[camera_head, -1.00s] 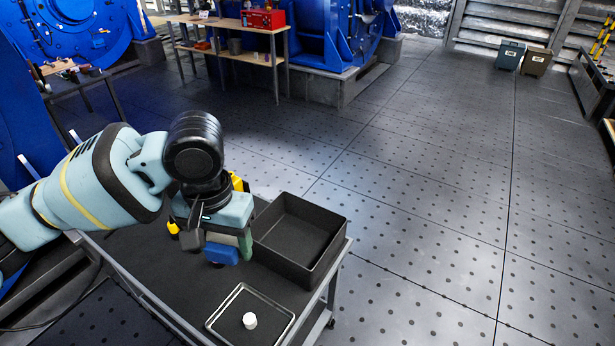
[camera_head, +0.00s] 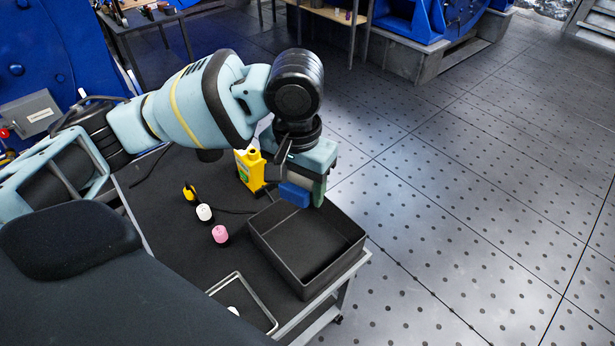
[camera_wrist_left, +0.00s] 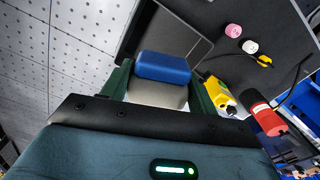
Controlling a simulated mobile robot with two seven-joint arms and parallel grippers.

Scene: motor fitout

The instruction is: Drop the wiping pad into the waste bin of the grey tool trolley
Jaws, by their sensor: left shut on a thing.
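My left gripper (camera_head: 306,188) is shut on the wiping pad (camera_head: 294,194), a blue block with a pale grey part behind it. In the left wrist view the pad (camera_wrist_left: 162,67) sits between the green fingers. The black open-topped waste bin (camera_head: 272,262) stands on the grey tool trolley (camera_head: 185,260), at its right end. The pad is over the bin's back edge in the head view and hides part of the rim. The bin (camera_wrist_left: 140,35) also shows beyond the pad in the wrist view. My right gripper is not in view.
A yellow bottle (camera_head: 250,172), a white-topped piece (camera_head: 204,212) and a pink-topped piece (camera_head: 220,234) stand left of the bin. A shallow metal-rimmed tray (camera_head: 258,300) lies in front. A red-and-black cylinder (camera_wrist_left: 265,115) shows in the wrist view. The floor at right is clear.

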